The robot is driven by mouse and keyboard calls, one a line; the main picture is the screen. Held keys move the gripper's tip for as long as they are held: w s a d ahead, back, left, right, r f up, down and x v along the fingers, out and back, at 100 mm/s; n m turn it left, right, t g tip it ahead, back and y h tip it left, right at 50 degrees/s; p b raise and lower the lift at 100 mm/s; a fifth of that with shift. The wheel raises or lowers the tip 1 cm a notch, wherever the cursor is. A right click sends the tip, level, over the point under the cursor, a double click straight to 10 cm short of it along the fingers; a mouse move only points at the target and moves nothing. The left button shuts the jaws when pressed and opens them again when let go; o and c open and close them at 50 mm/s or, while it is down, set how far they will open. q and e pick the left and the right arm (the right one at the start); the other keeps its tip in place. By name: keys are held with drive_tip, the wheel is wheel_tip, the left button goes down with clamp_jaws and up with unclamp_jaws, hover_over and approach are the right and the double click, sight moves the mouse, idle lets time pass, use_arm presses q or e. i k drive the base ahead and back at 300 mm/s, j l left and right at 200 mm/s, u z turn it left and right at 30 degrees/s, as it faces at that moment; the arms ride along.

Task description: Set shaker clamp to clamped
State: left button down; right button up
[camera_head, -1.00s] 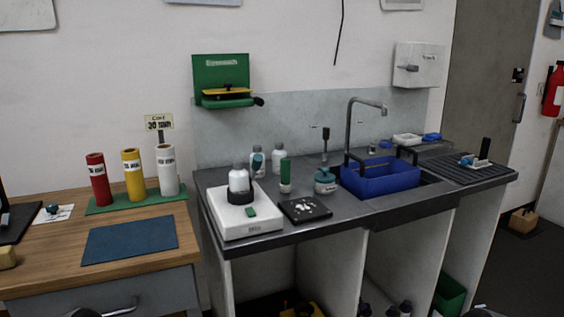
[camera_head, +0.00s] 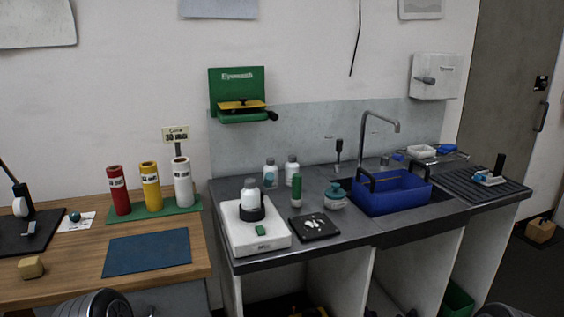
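A white shaker-like box (camera_head: 262,243) stands at the left end of the dark counter. A white bottle (camera_head: 250,188) stands upright on it inside a black ring-shaped holder (camera_head: 252,211). A small green tab (camera_head: 261,230) is on the box's front; I cannot tell whether the holder is clamped. A device with an upright black handle (camera_head: 499,165) stands on the ribbed board at the right; I cannot tell if it is a clamp. Neither gripper is in view; only rounded dark arm parts show at the bottom edge.
A black tray with white bits (camera_head: 314,234), a green-capped tube (camera_head: 296,190) and a teal-topped jar (camera_head: 335,196) stand right of the box. A blue basin (camera_head: 391,196) sits by the tap (camera_head: 363,137). A wooden desk (camera_head: 85,268) with a blue mat (camera_head: 147,251) is at left.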

sight(269, 180)
drive_tip(key=i+l, duration=0.1)
drive_tip(key=l, duration=0.35)
drive_tip(key=i+l, duration=0.1)
drive_tip(key=l, duration=0.4)
drive_tip(key=i+l+u, duration=0.1)
drive_tip(key=l, duration=0.35)
drive_tip(key=i+l, duration=0.1)
drive_tip(key=l, duration=0.35)
